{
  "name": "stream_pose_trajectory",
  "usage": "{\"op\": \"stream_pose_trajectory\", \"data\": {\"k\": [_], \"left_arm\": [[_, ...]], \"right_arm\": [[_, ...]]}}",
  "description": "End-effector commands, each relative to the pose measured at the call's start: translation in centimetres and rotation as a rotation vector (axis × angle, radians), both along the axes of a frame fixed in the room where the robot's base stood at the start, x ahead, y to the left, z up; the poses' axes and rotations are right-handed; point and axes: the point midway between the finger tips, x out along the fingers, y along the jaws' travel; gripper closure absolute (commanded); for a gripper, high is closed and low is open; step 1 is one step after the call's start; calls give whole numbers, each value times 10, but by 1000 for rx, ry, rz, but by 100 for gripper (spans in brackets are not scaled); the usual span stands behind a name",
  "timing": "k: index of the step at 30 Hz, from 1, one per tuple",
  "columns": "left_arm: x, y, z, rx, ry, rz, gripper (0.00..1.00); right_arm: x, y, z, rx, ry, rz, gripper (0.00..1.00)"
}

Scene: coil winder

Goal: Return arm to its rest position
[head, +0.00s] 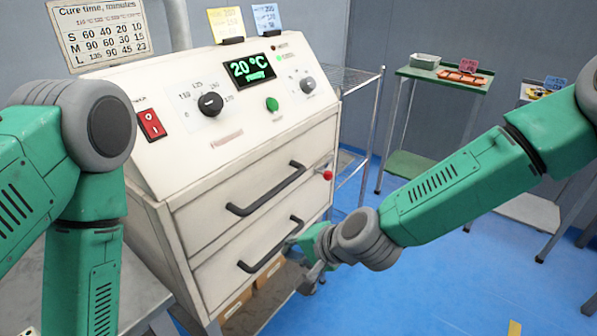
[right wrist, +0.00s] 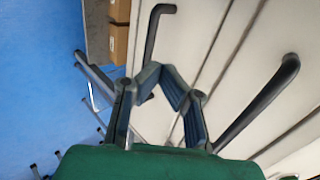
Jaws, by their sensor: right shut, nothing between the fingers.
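The white machine (head: 215,140) has a control panel with a display (head: 250,69) reading 20 °C and "ready". Two drawers with black bar handles sit below; both look closed. My right gripper (head: 298,243) is shut and empty, in front of the lower drawer near the right end of the lower handle (head: 268,249). In the right wrist view the fingers (right wrist: 164,76) overlap this handle (right wrist: 155,30); I cannot tell whether they touch it. The upper handle (head: 265,190) is apart from the gripper. My left arm is folded at the left, its gripper out of view.
Boxes (head: 237,302) lie on a shelf under the drawers. A wire rack (head: 355,125) stands right of the machine. A green-topped stand (head: 445,78) with trays is behind. Open blue floor (head: 440,285) lies to the right. A grey table (head: 140,285) is at the left.

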Motion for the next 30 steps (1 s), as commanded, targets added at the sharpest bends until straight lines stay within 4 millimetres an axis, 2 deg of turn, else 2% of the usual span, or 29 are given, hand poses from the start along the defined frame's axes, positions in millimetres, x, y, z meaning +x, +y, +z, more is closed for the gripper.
{"op": "stream_pose_trajectory", "data": {"k": [2,4,8,11,12,16,18,21,24,27,30], "left_arm": [[0,0,0,-1,0,-1,43],[0,0,0,-1,0,-1,43],[0,-1,0,-1,0,-2,43],[0,0,0,-1,0,-1,43],[0,0,0,-1,0,-1,43],[0,0,0,0,0,-1,43],[0,0,0,0,0,-1,43],[0,0,0,0,0,-1,43],[0,0,0,0,0,-1,43],[0,0,0,-1,0,-1,43],[0,-1,0,-1,0,-1,43]], "right_arm": [[-4,-3,-5,-11,2,5,100],[-14,-10,-19,-45,7,22,100],[-54,-44,-66,-176,21,92,100],[-98,-89,-107,-311,38,175,100],[-117,-109,-121,-367,47,212,100],[-179,-181,-153,-535,83,336,100],[-210,-220,-161,-616,107,399,100],[-248,-267,-164,-709,139,482,100],[-274,-302,-161,-774,165,542,100],[-288,-320,-157,-811,180,578,100],[-294,-326,-155,-827,187,592,100]]}}
